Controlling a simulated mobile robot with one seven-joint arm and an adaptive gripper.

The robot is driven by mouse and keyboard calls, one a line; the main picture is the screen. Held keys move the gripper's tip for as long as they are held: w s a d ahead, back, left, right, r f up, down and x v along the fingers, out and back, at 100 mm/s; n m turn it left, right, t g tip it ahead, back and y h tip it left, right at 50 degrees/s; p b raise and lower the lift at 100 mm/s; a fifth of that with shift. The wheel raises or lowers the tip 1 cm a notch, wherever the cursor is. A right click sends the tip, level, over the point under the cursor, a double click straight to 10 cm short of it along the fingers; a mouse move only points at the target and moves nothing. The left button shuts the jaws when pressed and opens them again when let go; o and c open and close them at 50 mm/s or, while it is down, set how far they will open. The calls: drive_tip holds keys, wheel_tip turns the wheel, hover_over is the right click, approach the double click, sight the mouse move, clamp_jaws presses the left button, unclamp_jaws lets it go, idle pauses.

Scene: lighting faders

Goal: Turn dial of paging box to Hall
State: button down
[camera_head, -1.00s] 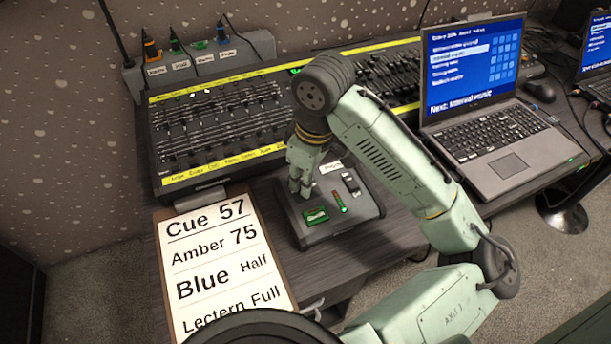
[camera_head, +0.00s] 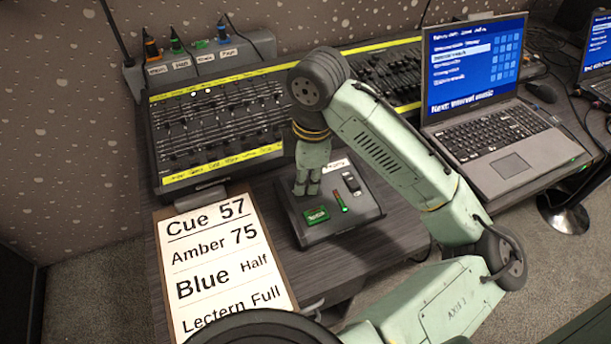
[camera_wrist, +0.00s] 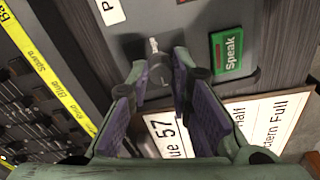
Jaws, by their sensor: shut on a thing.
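The paging box (camera_head: 352,218) is a dark grey box on the desk below the fader console. Its top has a green Speak button (camera_head: 316,215), which also shows in the wrist view (camera_wrist: 231,52). My gripper (camera_head: 306,190) points down onto the box's left part, beside the button. In the wrist view, my gripper (camera_wrist: 159,68) is shut on the grey dial (camera_wrist: 157,76), with one finger on each side. A small white mark (camera_wrist: 153,45) shows just beyond the fingertips. Most of the dial is hidden by the fingers, and I cannot read its setting or the Hall label.
A clipboard (camera_head: 222,262) with a cue sheet lies left of the box. The fader console (camera_head: 215,130) stands behind it. A laptop (camera_head: 500,150) stands to the right. Bare desk shows to the right of the box.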

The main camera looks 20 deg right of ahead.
drive_tip(key=shift+a, duration=0.1)
idle(0.3)
drive_tip(key=c, duration=1.4)
unclamp_jaws()
drive_tip(key=shift+c, duration=0.2)
wheel_tip(320, 180, up, 12)
drive_tip(key=shift+s+d, duration=0.35)
drive_tip(key=shift+s, duration=0.1)
drive_tip(key=shift+f, duration=0.15)
